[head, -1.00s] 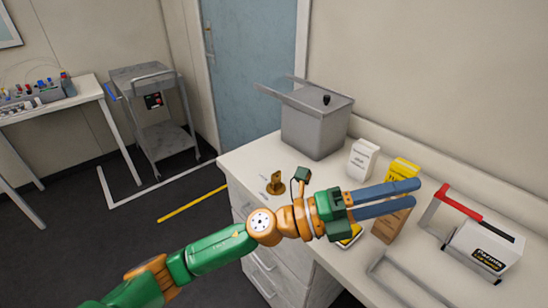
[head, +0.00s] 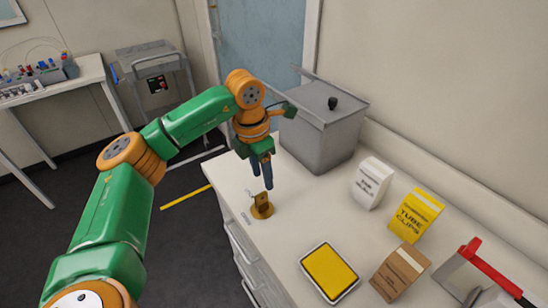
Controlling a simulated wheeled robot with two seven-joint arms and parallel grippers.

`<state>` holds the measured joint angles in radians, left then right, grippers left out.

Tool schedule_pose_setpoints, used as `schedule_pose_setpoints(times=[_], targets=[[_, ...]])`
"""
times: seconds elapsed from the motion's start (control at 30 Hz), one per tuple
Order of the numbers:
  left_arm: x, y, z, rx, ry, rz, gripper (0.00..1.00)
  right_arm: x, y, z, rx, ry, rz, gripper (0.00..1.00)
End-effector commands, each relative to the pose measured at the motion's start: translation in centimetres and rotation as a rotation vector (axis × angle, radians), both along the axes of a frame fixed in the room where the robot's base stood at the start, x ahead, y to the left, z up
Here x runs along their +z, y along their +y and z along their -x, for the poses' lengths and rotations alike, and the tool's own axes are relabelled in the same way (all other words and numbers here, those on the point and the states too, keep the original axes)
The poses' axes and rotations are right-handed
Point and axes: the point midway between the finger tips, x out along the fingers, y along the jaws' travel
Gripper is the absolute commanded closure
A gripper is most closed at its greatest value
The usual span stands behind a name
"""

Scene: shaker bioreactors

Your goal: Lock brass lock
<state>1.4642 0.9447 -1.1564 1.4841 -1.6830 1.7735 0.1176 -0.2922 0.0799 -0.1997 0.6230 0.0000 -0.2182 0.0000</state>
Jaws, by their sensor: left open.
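The brass lock (head: 262,207) stands on the counter near its left end, a small upright brass piece on a round base. My left gripper (head: 262,182) points down just above and behind the lock, its blue fingers close to the lock's top. The fingers overlap in this view, and the gripper is open with nothing seen between them. Whether a finger touches the lock cannot be told. My right gripper is not in view.
A grey lidded bin (head: 322,130) stands right behind the gripper. White (head: 371,184), yellow (head: 415,214) and brown (head: 399,270) boxes and a yellow-topped tray (head: 329,273) are to the right. A red-handled item (head: 490,270) is at the far right. The counter between lock and boxes is clear.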

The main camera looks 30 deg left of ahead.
Motion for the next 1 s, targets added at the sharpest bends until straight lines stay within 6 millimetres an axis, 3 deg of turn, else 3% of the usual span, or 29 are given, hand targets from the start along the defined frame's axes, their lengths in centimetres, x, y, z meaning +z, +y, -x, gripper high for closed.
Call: schedule_pose_setpoints(times=[0.3, 0.63, 0.8, 0.83, 1.0], targets=[[-5.4, -0.3, -0.4, -0.001, 0.003, 0.002, 0.50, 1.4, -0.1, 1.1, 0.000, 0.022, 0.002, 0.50], [-6.3, -0.4, -0.6, -0.003, -0.001, 0.002, 0.50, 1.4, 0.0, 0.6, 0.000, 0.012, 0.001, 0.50], [-6.3, -0.4, -0.6, -0.003, -0.001, 0.003, 0.96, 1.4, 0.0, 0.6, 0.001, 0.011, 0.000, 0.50], [-6.3, -0.4, -0.6, -0.003, -0.001, 0.003, 1.00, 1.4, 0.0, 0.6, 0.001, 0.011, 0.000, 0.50], [-6.3, -0.4, -0.6, -0.003, -0.001, 0.003, 1.00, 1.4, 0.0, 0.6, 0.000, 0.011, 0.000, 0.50]])
